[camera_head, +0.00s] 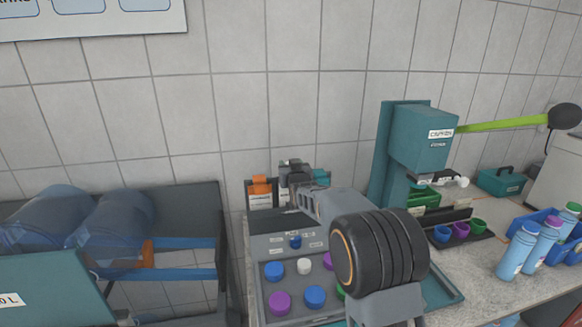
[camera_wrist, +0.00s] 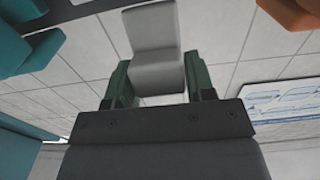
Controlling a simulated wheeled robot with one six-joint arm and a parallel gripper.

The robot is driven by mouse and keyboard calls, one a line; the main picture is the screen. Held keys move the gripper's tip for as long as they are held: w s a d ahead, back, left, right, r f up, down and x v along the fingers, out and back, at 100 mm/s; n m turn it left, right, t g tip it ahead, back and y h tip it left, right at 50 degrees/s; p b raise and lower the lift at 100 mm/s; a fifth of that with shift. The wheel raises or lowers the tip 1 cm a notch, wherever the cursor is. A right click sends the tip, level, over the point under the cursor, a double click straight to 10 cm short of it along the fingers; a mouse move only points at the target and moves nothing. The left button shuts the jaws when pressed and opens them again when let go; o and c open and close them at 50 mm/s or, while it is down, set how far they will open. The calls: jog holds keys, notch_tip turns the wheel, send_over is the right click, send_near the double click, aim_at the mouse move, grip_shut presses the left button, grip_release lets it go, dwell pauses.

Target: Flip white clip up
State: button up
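The white clip (camera_wrist: 155,50) shows in the wrist view as a pale grey-white angled block. It stands between the two green fingers of my gripper (camera_wrist: 160,82), which meet its sides with no clear gap. My gripper looks shut on it. In the head view my gripper (camera_head: 291,172) is at the row of clips behind the rack, and my arm reaches in front of it. The white clip is hard to make out there. An orange clip (camera_head: 261,185) is left of my gripper, and it also shows in the wrist view (camera_wrist: 292,14). A teal clip (camera_wrist: 25,50) is on the other side.
A tray (camera_head: 262,300) with blue, purple and white caps lies under my arm. A teal capping press (camera_head: 420,140) with a green lever stands to the right. Light blue bottles (camera_head: 520,250) stand farther right. Large blue water bottles (camera_head: 115,225) lie in a rack at left.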

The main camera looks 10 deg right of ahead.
jog(key=c, duration=0.4)
jog(key=w+r+g+p, duration=0.1)
jog(key=g+p, duration=0.1)
jog(key=p, duration=0.1)
jog(key=shift+r, duration=0.1)
jog(key=shift+c, duration=0.2)
jog(key=g+p, duration=0.1)
jog(key=p, duration=0.1)
jog(key=w+g+p, duration=0.1)
jog(key=p, duration=0.1)
jog(key=shift+w+r+g, duration=0.15)
jog(key=shift+r+g, duration=0.1)
jog(key=shift+g, duration=0.05)
jog(key=w+g+p, duration=0.1)
jog(key=g+p, duration=0.1)
jog(key=shift+w+f+g, duration=0.15)
jog(key=shift+w+g, duration=0.05)
jog(key=shift+g, duration=0.2)
jog(key=shift+w+f+g+p, duration=0.2)
jog(key=shift+w+g, duration=0.15)
jog(key=shift+g, duration=0.45)
jog(key=shift+w+f+g+p, duration=0.1)
jog(key=shift+w+f+g, duration=0.2)
jog(key=shift+g, duration=0.5)
jog(key=shift+w+g, duration=0.25)
jog(key=shift+g, duration=0.35)
jog(key=o, duration=0.9)
